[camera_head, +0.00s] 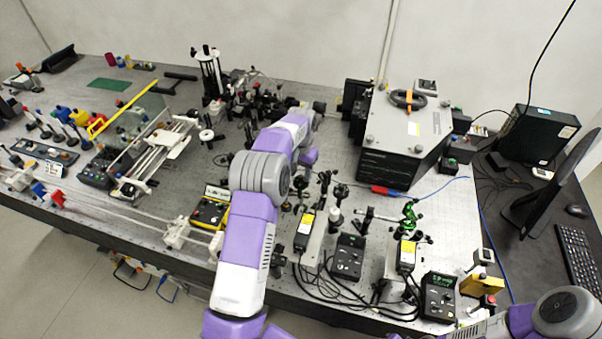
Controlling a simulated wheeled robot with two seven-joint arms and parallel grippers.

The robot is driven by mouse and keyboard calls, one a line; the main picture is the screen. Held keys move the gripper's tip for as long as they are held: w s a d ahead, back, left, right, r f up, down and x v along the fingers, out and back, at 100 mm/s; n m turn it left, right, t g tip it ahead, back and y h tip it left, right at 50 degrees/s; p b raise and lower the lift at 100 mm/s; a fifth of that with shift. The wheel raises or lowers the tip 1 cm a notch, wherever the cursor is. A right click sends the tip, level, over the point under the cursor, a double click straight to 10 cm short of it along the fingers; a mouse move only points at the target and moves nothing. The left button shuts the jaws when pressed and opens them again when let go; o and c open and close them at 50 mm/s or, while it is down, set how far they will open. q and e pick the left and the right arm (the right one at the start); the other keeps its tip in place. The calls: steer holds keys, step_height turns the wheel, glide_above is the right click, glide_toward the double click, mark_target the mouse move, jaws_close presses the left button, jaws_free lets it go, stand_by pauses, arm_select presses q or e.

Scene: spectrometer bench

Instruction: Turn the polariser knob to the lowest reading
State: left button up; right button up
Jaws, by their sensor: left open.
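My left arm reaches up the middle of the bench, and its left gripper (304,174) is at the wrist's lower end, among dark optics posts. The jaws are open and small in the picture, and I see nothing held. Several dark round mounts (341,191) stand just right of it; I cannot tell which one carries the polariser knob. A black meter box (438,296) with a green lit display stands at the front right; its digits are too small to read. My right arm shows only at the bottom right corner; its gripper is not in view.
A large dark box (405,140) with an orange-marked handle stands behind right. A black control box (348,257) and loose cables crowd the front. A yellow-edged device (210,212) lies left of my arm. A monitor (555,185) and keyboard (577,258) are far right.

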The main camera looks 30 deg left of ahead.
mark_target(301, 176)
arm_select(q)
step_height(301, 176, up, 7)
steer(key=shift+f, duration=0.1)
stand_by(0.7)
